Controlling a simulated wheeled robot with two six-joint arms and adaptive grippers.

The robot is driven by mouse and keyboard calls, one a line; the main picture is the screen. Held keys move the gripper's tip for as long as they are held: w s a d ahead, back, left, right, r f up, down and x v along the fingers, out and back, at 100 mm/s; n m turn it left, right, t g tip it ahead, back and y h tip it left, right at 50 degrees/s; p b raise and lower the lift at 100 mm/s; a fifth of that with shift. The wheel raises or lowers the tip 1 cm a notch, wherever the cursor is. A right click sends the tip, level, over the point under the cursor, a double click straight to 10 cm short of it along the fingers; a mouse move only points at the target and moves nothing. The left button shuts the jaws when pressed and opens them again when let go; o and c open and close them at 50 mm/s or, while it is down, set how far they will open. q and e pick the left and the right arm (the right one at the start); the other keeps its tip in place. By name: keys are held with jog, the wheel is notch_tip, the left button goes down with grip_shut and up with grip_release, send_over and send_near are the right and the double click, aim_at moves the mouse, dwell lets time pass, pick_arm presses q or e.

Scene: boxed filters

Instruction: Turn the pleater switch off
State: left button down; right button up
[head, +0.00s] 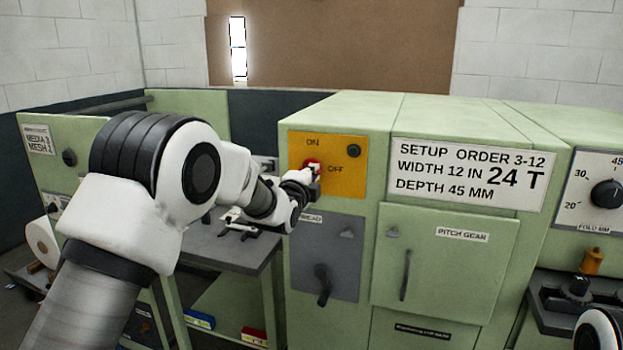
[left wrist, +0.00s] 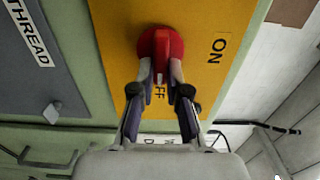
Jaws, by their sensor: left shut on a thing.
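The pleater switch is a red knob (head: 312,164) on a yellow plate (head: 344,180), with ON lettered above it and OFF to its right in the head view. My left gripper (head: 311,177) is at the switch. In the left wrist view the fingers of my left gripper (left wrist: 160,72) are shut on the red switch (left wrist: 159,43), one on each side of its raised bar. The bar lies in line with the OFF lettering, and a pale mark shows at its end on that side. The fingers partly hide OFF. My right gripper is not in view.
Below is a grey THREAD panel (head: 340,240) with a dark handle (head: 322,285). A PITCH GEAR door (head: 440,265) and a fold dial (head: 606,194) are to the right. A bench (head: 225,255) stands left.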

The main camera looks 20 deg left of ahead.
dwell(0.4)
pick_arm(q)
jog(key=c, duration=1.2)
grip_release()
jog(key=shift+d, duration=0.1)
jog(key=shift+o, duration=0.2)
jog(key=shift+s, duration=0.1)
jog(key=s, duration=1.1)
jog(key=shift+s+a, duration=0.25)
jog(key=shift+s, duration=0.1)
